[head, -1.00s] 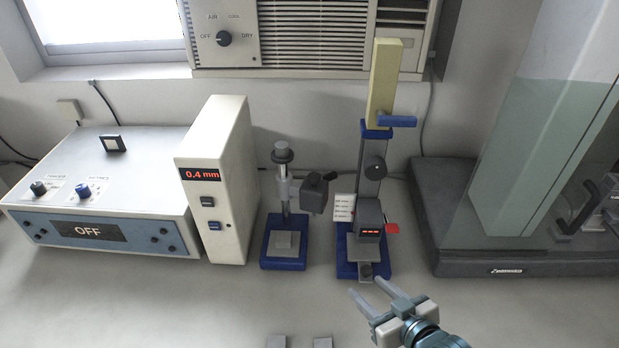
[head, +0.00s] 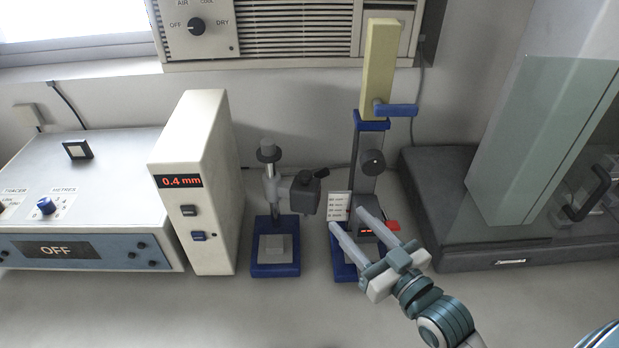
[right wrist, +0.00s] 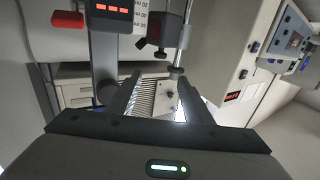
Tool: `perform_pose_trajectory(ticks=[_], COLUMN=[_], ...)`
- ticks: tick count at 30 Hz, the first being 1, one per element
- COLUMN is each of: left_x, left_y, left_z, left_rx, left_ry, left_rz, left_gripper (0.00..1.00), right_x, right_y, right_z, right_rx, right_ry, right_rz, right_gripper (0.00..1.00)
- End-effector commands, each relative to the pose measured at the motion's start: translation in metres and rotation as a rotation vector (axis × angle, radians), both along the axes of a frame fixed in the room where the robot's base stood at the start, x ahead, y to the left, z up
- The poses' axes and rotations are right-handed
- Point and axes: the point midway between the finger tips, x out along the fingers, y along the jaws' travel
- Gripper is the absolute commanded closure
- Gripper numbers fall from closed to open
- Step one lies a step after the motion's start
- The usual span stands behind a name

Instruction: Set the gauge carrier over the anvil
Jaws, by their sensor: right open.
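A small stand has a blue base and an upright post. What looks like the gauge carrier (head: 305,192), a dark block on a side arm, sticks out to the right of the post. The grey block on the base, apparently the anvil (head: 275,248), has nothing directly above it. The carrier also shows at the top of the right wrist view (right wrist: 168,30). My right gripper (head: 348,220) is open and empty, to the right of and lower in the picture than the carrier, in front of the taller stand. My left gripper is out of view.
The taller stand (head: 367,150), with a yellow block on top, stands close behind my right gripper. A cream box reading 0.4 mm (head: 190,185) stands left of the small stand. A dark-based glass enclosure (head: 480,235) is at the right. The front bench is clear.

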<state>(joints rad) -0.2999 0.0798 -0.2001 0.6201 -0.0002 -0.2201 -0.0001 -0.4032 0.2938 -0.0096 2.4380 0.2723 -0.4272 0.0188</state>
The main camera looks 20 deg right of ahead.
Motion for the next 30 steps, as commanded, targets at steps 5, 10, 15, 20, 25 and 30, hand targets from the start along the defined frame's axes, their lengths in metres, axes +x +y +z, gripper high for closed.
perform_pose_trajectory(ticks=[5, 10, 15, 20, 25, 30], left_x=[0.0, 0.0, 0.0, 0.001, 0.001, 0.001], left_y=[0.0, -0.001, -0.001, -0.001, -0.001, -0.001], left_z=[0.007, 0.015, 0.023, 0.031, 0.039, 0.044], left_rx=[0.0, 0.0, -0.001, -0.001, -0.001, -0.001], left_ry=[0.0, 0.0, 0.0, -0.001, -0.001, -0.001], left_rz=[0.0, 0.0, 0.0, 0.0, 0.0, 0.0], left_gripper=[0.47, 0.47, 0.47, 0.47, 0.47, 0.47], right_x=[0.017, 0.042, 0.071, 0.099, 0.127, 0.149], right_y=[0.004, 0.011, 0.017, 0.025, 0.032, 0.037], right_z=[0.002, 0.003, 0.003, 0.003, 0.002, 0.002], right_rx=[0.001, 0.001, 0.001, 0.001, 0.001, 0.0], right_ry=[-0.001, 0.0, 0.0, 0.001, 0.001, 0.001], right_rz=[0.0, 0.0, -0.001, 0.0, 0.0, 0.0], right_gripper=[0.54, 0.54, 0.54, 0.54, 0.54, 0.54])
